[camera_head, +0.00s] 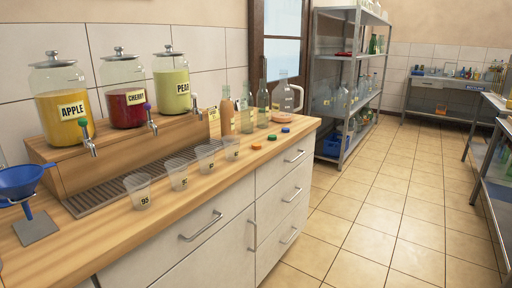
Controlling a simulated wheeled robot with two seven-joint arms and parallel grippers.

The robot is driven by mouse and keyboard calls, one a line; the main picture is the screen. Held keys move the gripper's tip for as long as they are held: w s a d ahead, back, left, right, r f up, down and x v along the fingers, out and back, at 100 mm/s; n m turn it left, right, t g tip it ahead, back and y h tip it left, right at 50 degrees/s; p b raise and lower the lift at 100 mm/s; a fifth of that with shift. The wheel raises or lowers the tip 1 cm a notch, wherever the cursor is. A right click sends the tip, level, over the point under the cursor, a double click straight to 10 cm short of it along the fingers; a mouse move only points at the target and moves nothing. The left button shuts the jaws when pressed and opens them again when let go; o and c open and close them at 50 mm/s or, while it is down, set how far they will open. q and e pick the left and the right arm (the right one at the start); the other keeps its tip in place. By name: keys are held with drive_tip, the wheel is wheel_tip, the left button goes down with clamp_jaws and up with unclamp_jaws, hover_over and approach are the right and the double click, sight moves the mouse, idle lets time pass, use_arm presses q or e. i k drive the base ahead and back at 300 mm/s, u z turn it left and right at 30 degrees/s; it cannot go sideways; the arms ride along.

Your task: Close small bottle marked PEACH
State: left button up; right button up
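Several small glass bottles stand upright at the far end of the wooden counter. One bottle (227,114) holds peach-coloured liquid. Beside it are a paler greenish bottle (247,118) and a taller clear bottle (263,105). No PEACH label is legible at this size, and I cannot tell whether the bottles' tops are covered. Three small flat discs that look like caps lie on the counter in front of them: an orange one (257,147), a green one (271,138) and a blue one (286,130). Neither of my grippers is in view.
Several clear cups (178,174) line the counter near the drip grate. A blue funnel (20,181) stands at left, a glass jug (284,98) behind the caps.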

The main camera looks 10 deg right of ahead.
sight(226, 114)
drive_tip(key=z, duration=1.3)
drive_tip(key=i, duration=3.9)
drive_tip(key=u, duration=4.05)
